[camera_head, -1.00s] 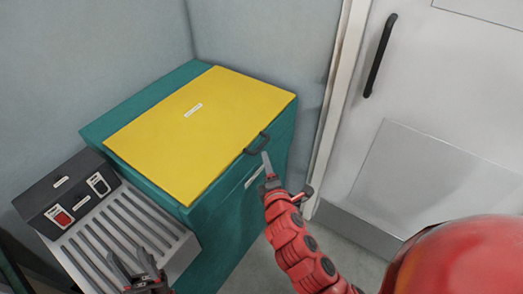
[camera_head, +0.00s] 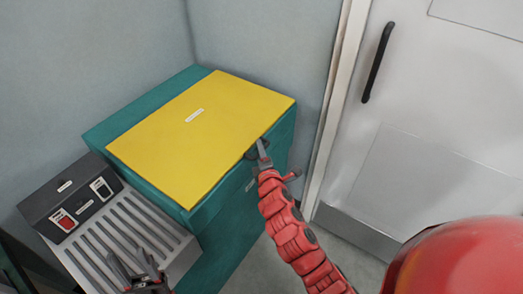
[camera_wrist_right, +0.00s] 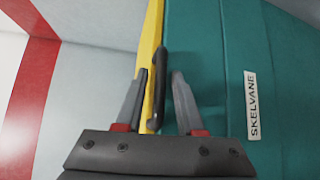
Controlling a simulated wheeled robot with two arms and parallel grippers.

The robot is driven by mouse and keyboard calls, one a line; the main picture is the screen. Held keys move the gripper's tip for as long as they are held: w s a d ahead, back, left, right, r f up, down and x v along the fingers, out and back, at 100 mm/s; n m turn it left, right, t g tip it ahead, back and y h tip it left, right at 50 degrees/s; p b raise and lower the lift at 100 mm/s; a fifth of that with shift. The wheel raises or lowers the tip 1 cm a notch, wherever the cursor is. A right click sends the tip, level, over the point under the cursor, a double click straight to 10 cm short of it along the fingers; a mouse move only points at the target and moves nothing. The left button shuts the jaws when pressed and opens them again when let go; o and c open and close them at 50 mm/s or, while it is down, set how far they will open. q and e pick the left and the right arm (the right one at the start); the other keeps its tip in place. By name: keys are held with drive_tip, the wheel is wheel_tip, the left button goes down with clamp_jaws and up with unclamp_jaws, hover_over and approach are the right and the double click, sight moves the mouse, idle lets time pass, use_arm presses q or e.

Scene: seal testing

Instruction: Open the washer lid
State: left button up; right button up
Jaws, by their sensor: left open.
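The teal washer (camera_head: 225,205) stands in the corner with its flat yellow lid (camera_head: 200,130) shut on top. The lid's dark handle (camera_head: 251,152) is at its front edge and is partly covered by my right gripper (camera_head: 262,150) in the head view. In the right wrist view, the handle (camera_wrist_right: 160,85) stands between the two fingers of my right gripper (camera_wrist_right: 160,80). The fingers are apart, one on either side of it, and do not look closed on it. My left gripper (camera_head: 138,270) is open and empty at the bottom, over the ribbed counter.
A grey ribbed counter (camera_head: 150,225) with a dark switch box (camera_head: 70,200) adjoins the washer on the left. A white door (camera_head: 450,110) with a black handle (camera_head: 378,62) is at the right. Walls stand close behind the washer.

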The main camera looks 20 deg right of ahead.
clamp_jaws()
idle(1.2)
